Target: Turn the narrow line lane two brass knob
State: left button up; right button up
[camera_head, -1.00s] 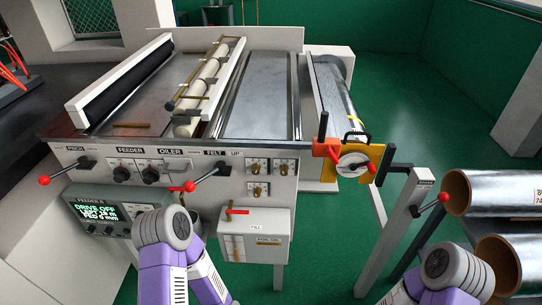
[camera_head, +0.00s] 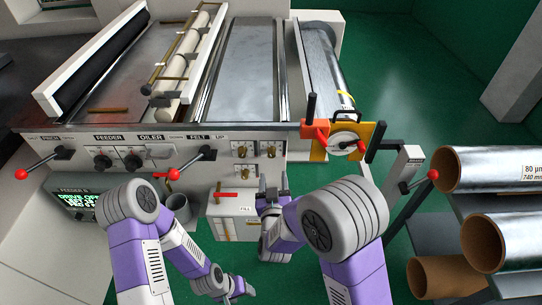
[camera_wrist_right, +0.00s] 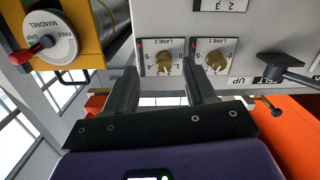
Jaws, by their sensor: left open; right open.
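The lane two brass knob (camera_wrist_right: 163,62) is on a white plate marked LANE 2 in the right wrist view. In the head view it is the right one of the upper pair (camera_head: 271,150). The lane one brass knob (camera_wrist_right: 215,61) sits beside it, and a third brass knob (camera_head: 241,170) is lower on the panel. My right gripper (camera_wrist_right: 160,72) is open and empty. Its fingers point at the panel, with the lane two knob showing between the tips; contact cannot be told. My left gripper (camera_head: 240,290) is open and empty, low and away from the panel.
A white box (camera_head: 236,229) with a red lever stands out below the knobs. A black felt lever (camera_head: 208,153) is left of them. The mandrel dial (camera_head: 343,141) and its crank stand at right. Large rolls (camera_head: 490,168) lie on the far right.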

aim_at(271, 156)
jog(key=shift+t, duration=0.4)
jog(key=w, duration=0.2)
jog(key=w+r, duration=0.1)
jog(key=w, duration=0.2)
jog(key=w+r, duration=0.1)
jog(key=w, duration=0.1)
jog(key=shift+w+a+r, duration=0.1)
jog(key=shift+w+a, duration=0.1)
jog(key=shift+a, duration=0.15)
